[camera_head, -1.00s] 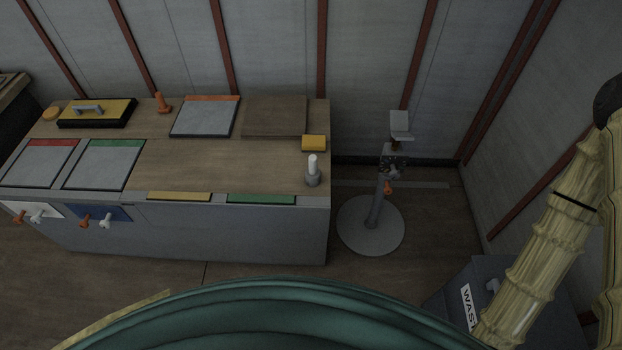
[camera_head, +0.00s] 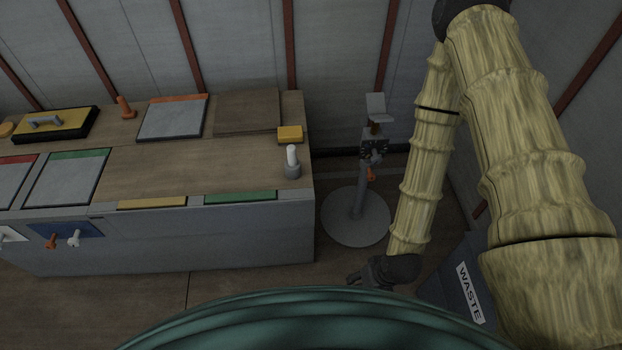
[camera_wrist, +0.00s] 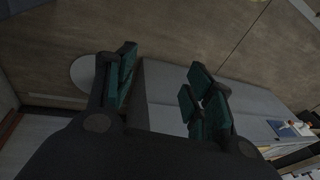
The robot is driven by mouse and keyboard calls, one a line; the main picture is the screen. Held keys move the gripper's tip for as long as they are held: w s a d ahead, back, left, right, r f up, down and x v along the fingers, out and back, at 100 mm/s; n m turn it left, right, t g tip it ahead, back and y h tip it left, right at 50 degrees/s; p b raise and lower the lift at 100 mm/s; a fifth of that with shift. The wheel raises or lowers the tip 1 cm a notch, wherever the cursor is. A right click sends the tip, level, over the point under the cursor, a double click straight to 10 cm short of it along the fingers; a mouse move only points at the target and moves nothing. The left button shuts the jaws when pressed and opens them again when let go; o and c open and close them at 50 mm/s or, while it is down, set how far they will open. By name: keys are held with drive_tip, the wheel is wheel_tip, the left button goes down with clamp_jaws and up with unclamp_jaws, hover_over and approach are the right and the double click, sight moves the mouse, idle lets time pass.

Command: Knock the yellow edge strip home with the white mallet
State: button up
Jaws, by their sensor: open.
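The yellow edge strip (camera_head: 152,202) lies along the front edge of the bench top, left of a green strip (camera_head: 240,197). A white upright piece in a grey round base (camera_head: 292,170) stands at the bench's front right corner; it may be the white mallet, but I cannot tell. A white knobbed piece (camera_head: 74,240) also sticks out from the bench front.
A stand with a round grey base (camera_head: 340,228) is on the floor right of the bench (camera_head: 200,245). A dark waste bin (camera_head: 448,285) is at the lower right. A yellow block (camera_head: 290,133) and several panels lie on the bench; its middle is clear.

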drive_tip(key=w+a+f+n+t+y+b, duration=0.1)
drive_tip(key=w+a+f+b, duration=0.15)
drive_tip(key=w+b, duration=0.2)
drive_tip(key=w+a+f+t+y+b, duration=0.1)
drive_tip(key=w+a+f+b, duration=0.15)
drive_tip(key=w, duration=0.25)
drive_tip(key=w+a+r+n+t+y+b, duration=0.1)
drive_tip(key=w+a+t+y+b, duration=0.1)
drive_tip(key=w+b, duration=0.4)
drive_tip(key=w+a+r+n+t+y+b, duration=0.1)
drive_tip(key=w+a+n+t+y+b, duration=0.1)
drive_tip(key=w+b, duration=0.5)
drive_tip(key=w+a+r+n+t+y+b, duration=0.1)
drive_tip(key=w+a+t+y+b, duration=0.1)
drive_tip(key=w+b, duration=0.4)
drive_tip(key=shift+w+a+r+n, duration=0.15)
drive_tip(key=shift+w+n, duration=0.05)
drive_tip(key=shift+w, duration=0.45)
drive_tip(key=shift+w+a+r+n, duration=0.1)
drive_tip(key=shift+w+n, duration=0.1)
drive_tip(key=shift+w, duration=0.4)
drive_tip(key=n+t+y+b, duration=0.2)
drive_tip(key=n+t+b, duration=0.1)
drive_tip(key=b, duration=0.5)
approach(295, 156)
drive_tip(key=shift+b+x, duration=0.9)
drive_tip(key=shift+x, duration=4.9)
drive_tip(key=shift+f, duration=0.1)
drive_tip(key=shift+c, duration=0.2)
